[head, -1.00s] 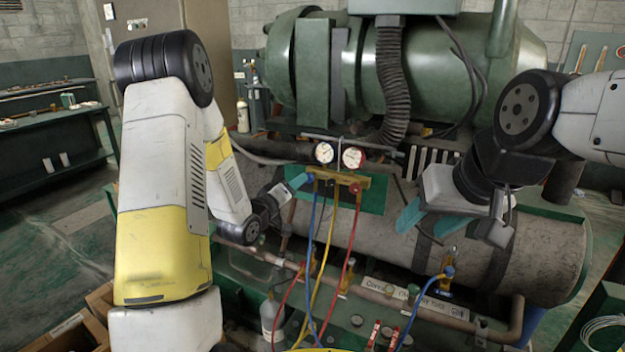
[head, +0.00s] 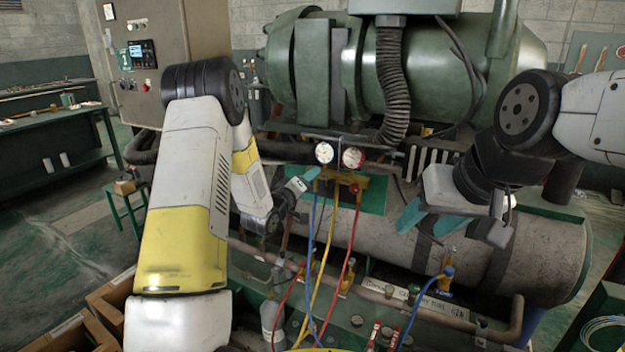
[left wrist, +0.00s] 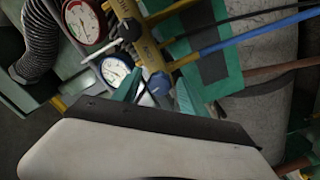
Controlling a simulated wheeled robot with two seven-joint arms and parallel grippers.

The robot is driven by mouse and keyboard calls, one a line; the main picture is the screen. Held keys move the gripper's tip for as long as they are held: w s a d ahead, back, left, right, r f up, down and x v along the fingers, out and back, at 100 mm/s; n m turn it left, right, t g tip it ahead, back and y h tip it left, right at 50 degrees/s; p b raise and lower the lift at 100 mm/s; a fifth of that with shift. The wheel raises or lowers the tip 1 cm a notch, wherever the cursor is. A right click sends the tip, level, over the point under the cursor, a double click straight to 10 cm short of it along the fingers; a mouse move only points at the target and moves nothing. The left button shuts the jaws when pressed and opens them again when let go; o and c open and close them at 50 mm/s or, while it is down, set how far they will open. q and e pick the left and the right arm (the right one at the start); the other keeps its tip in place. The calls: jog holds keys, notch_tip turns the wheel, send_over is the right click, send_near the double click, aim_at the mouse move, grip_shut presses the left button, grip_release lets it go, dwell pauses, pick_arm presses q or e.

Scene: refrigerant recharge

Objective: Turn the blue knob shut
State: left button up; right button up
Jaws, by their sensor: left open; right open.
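The brass manifold (head: 342,178) carries two round gauges, a white-faced one (head: 324,153) and a red-rimmed one (head: 353,157). The blue knob (left wrist: 159,83) shows in the left wrist view on the manifold's side, between the teal fingers of my left gripper (left wrist: 157,92). The fingers are apart, and I cannot tell whether either touches the knob. In the head view my left gripper (head: 308,177) is at the manifold's left end and hides the blue knob. My right gripper (head: 419,216) is open and empty, right of the manifold.
Blue, yellow and red hoses (head: 350,265) hang below the manifold. A large grey cylinder (head: 400,235) lies behind them, with a green tank (head: 440,70) above. A copper pipe (head: 400,303) and bottles are in front. Cardboard boxes (head: 112,305) stand at lower left.

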pick_arm(q)
jog(key=shift+c, duration=0.2)
grip_shut()
jog(key=shift+m, duration=0.3)
jog(key=m, duration=0.4)
jog(key=shift+m, duration=0.4)
jog(key=m, duration=0.9)
jog(key=shift+m, duration=2.9)
